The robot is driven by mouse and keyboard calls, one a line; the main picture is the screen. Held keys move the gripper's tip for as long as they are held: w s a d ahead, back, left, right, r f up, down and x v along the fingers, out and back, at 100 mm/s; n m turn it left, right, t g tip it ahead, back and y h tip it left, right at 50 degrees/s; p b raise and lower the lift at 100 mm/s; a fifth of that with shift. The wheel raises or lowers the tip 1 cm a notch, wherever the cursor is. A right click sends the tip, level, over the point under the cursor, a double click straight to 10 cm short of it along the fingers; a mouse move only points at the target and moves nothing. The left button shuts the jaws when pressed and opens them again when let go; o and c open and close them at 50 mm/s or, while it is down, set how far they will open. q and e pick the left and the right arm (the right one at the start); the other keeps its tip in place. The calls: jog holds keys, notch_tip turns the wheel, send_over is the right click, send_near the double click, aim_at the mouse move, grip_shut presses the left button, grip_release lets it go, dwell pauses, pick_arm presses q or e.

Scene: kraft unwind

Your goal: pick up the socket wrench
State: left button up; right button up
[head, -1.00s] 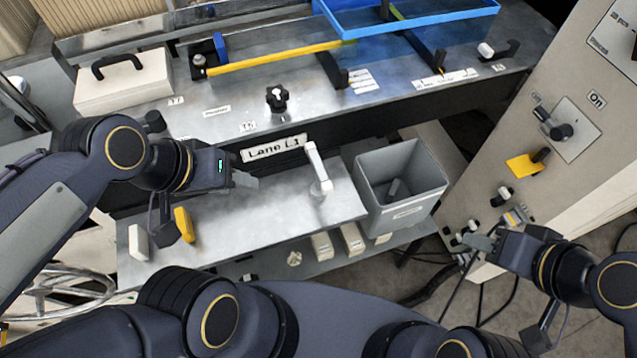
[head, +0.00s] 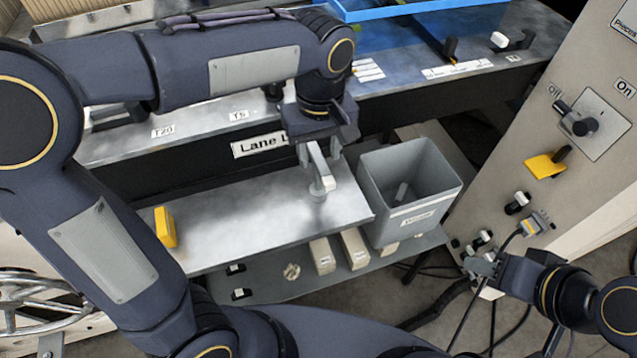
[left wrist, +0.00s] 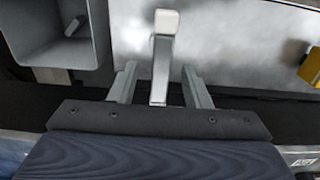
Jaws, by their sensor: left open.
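The socket wrench (head: 322,178), a light grey bar with a pale end, is at the right part of the metal shelf. In the left wrist view the wrench (left wrist: 161,65) lies between the two fingers of my left gripper (left wrist: 160,85), with a gap on each side. My left gripper (head: 319,153) is open over it from above, and hides part of the wrench in the head view. My right gripper (head: 482,267) is low at the right, near the cabinet front, away from the wrench; its jaw opening is too small to judge.
A grey bin (head: 408,185) stands just right of the wrench; it also shows in the left wrist view (left wrist: 62,45). A yellow block (head: 165,227) is on the shelf's left part. The shelf (head: 235,215) between is clear. A control cabinet (head: 560,195) stands at the right.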

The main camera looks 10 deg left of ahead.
pick_arm(q)
notch_tip(320, 180, down, 5)
jog(key=shift+a+r, duration=0.1)
jog(key=shift+r, duration=0.1)
jog(key=shift+c, duration=0.2)
grip_shut()
